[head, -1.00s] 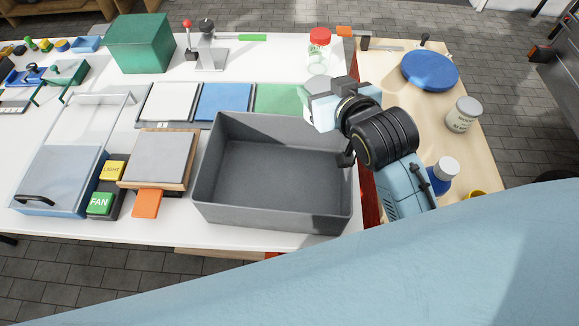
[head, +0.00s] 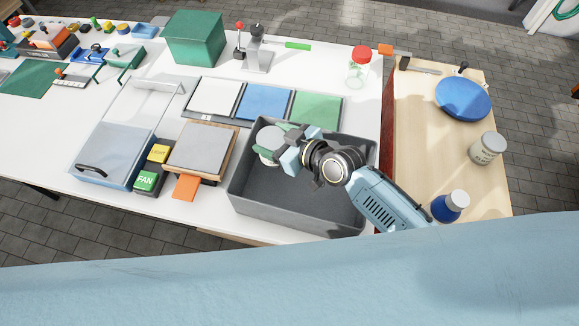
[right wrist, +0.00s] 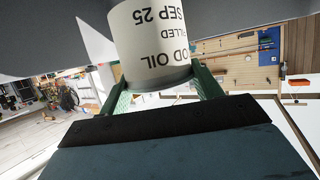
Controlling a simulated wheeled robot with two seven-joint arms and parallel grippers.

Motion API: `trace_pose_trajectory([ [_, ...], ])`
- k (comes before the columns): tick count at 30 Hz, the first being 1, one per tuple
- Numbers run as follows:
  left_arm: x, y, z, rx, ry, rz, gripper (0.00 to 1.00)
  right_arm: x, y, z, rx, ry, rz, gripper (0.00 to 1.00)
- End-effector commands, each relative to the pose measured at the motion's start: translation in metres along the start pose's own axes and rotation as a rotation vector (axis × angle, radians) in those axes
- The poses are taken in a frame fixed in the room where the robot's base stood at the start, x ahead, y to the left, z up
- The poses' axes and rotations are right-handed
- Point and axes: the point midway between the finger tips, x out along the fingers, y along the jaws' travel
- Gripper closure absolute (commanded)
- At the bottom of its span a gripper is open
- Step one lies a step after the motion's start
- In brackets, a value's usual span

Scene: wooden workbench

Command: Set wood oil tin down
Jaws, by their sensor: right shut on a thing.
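My right gripper (head: 277,143) is shut on the wood oil tin (head: 268,138), a pale round tin with a grey top. In the head view the tin is over the left back part of the grey open bin (head: 372,168). I cannot tell whether its bottom touches the bin floor. In the right wrist view the tin (right wrist: 150,40) sits between the green fingers, its printed label upside down, reading part of "OIL" and "SEP 25". My left gripper is not in view.
White, blue (head: 265,102) and green (head: 317,108) pads lie behind the bin. A red-lidded jar (head: 358,74) stands at the back right. A pale labelled tin (head: 487,149), a blue jar (head: 449,207) and a blue disc (head: 463,98) are on the wooden surface. The bin's front looks empty.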

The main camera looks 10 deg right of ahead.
Motion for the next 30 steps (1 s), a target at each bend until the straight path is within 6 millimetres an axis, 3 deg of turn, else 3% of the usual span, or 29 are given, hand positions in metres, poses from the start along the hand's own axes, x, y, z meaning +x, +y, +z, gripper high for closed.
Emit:
trace_pose_trajectory([
  [3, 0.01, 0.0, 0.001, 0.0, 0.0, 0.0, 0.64, 0.01, 0.001, 0.022, 0.0, 0.0, 0.0, 0.69],
  [15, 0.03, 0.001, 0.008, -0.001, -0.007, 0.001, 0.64, 0.027, 0.001, 0.065, 0.0, 0.002, 0.001, 0.69],
  [28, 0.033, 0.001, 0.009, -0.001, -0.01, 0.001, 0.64, 0.029, 0.001, 0.07, 0.0, 0.003, 0.001, 0.69],
  [29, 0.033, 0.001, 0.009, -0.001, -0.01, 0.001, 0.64, 0.029, 0.001, 0.071, 0.001, 0.0, 0.0, 0.34],
  [30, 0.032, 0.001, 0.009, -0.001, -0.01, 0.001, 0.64, 0.029, 0.001, 0.071, 0.001, 0.0, 0.0, 0.29],
])
